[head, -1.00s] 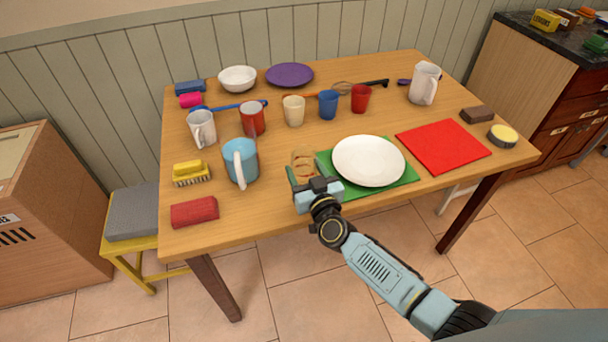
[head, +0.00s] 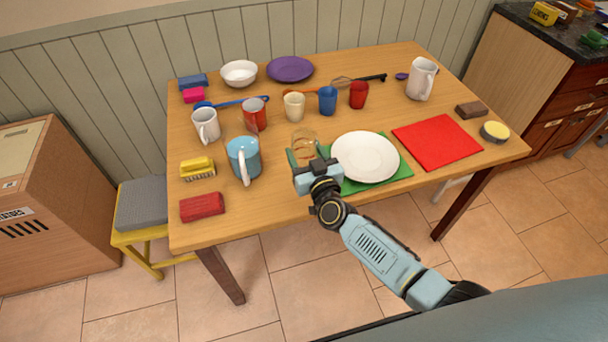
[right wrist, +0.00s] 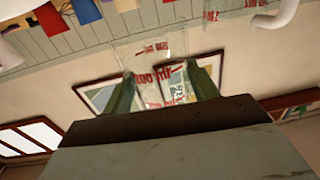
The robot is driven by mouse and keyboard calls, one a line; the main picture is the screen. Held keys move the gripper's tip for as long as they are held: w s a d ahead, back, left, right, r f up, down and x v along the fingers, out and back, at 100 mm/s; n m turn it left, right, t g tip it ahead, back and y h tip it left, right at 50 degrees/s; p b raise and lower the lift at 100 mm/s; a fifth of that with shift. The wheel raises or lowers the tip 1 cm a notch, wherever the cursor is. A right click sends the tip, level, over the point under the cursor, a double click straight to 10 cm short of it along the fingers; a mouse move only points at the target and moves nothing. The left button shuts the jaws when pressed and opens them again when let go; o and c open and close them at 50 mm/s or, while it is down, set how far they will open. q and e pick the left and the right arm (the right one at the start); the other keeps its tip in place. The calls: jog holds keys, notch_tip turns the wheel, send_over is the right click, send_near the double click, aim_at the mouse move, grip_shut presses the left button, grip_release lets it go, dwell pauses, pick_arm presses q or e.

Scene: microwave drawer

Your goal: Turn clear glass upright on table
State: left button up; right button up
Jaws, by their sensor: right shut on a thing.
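The clear glass (head: 304,142) is held in my right gripper (head: 306,158), left of the white plate near the table's front. In the head view its round end shows at the top, but I cannot tell whether this is the mouth or the base. In the right wrist view the clear glass (right wrist: 150,58) with red markings stands between the green fingers of the right gripper (right wrist: 162,88). The gripper is shut on it. I cannot tell whether the glass touches the table (head: 275,205). My left gripper is not in view.
The white plate (head: 365,157) on a green mat (head: 398,178) is close right of the gripper. A light blue mug (head: 243,158) is to the left, with a red block (head: 202,207) nearer the front. Several cups stand behind. The table's front left is partly clear.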

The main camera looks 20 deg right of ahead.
jog(key=m+b, duration=0.1)
jog(key=m, duration=0.3)
jog(key=shift+m, duration=1.1)
jog(key=m+b, duration=0.1)
jog(key=m, duration=0.3)
jog(key=shift+b, duration=0.4)
jog(key=shift+m, duration=1)
